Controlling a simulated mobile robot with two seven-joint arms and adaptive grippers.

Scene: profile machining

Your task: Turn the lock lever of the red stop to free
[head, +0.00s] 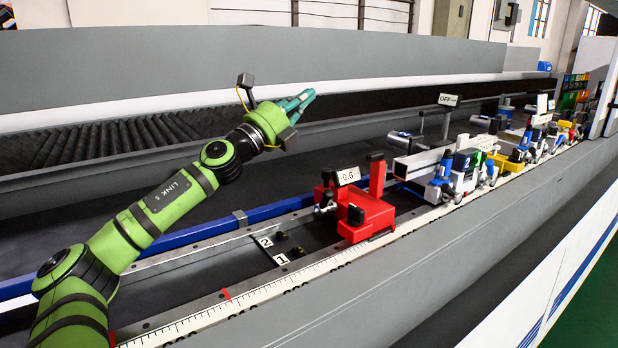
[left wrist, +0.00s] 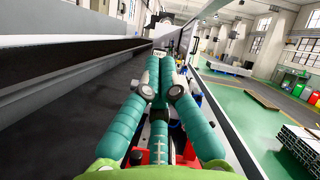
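The red stop (head: 368,212) sits on the scaled rail in the middle of the head view, with a tag reading about -0.6 on top. It has a red upright handle and several black knobs. A small silver-and-black lever (head: 325,203) shows on its left side; its exact setting is too small to tell. My left gripper (head: 302,103) is up and to the left of the stop, apart from it, its teal fingers close together and empty. In the left wrist view the fingertips (left wrist: 160,62) converge, and red parts (left wrist: 132,156) show partly hidden below the fingers. My right gripper is not shown.
A ruler strip (head: 262,302) runs along the rail's front, with tags 1 and 2 (head: 265,242) left of the stop. To the right stand a grey profile (head: 418,163) and several coloured clamps. Behind lies a roller conveyor (head: 95,143). The space above the stop is free.

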